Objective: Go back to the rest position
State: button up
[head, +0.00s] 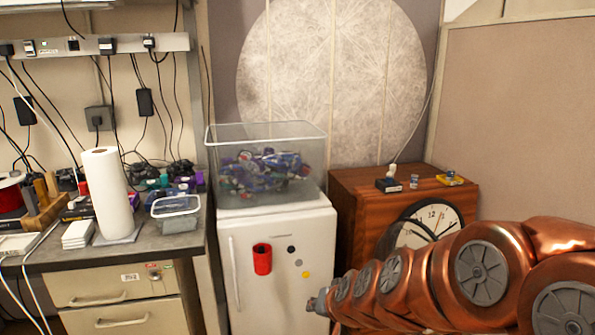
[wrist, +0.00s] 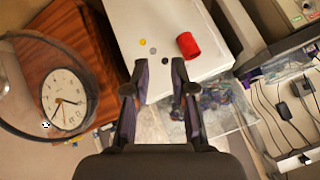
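My gripper (wrist: 158,75) shows in the wrist view with its two dark fingers spread apart and nothing between them. In the head view my copper-coloured arm reaches in from the right, and its tip is in front of the wooden cabinet, to the right of the white fridge (head: 285,285). The fridge also shows in the wrist view (wrist: 150,25), beyond the fingers. A red cup-like holder (head: 262,259) is on the fridge front, and it also shows in the wrist view (wrist: 188,46).
A clear bin (head: 228,190) of mixed items stands on the fridge. The wooden cabinet (head: 360,185) holds small items, with a round clock (head: 437,214) before it. At left, a workbench (head: 60,258) carries a paper roll (head: 107,193) and a small clear box (head: 176,208).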

jog(key=s+d+r+g+h+p, duration=0.1)
jog(key=s+d+r+g+p, duration=0.2)
jog(key=s, duration=0.8)
jog(key=s+d+r+n+g+h+p, duration=0.1)
jog(key=s+d+r+g+p, duration=0.2)
jog(key=s, duration=0.8)
jog(key=s+d+r+g+h+p, duration=0.1)
jog(key=s+d+r+g+p, duration=0.2)
jog(key=s, duration=0.8)
jog(key=d+r, duration=0.2)
jog(key=d, duration=0.2)
jog(key=shift+s+n+g+p, duration=0.15)
jog(key=shift+n+g+p, duration=0.2)
jog(key=shift+n+g, duration=0.05)
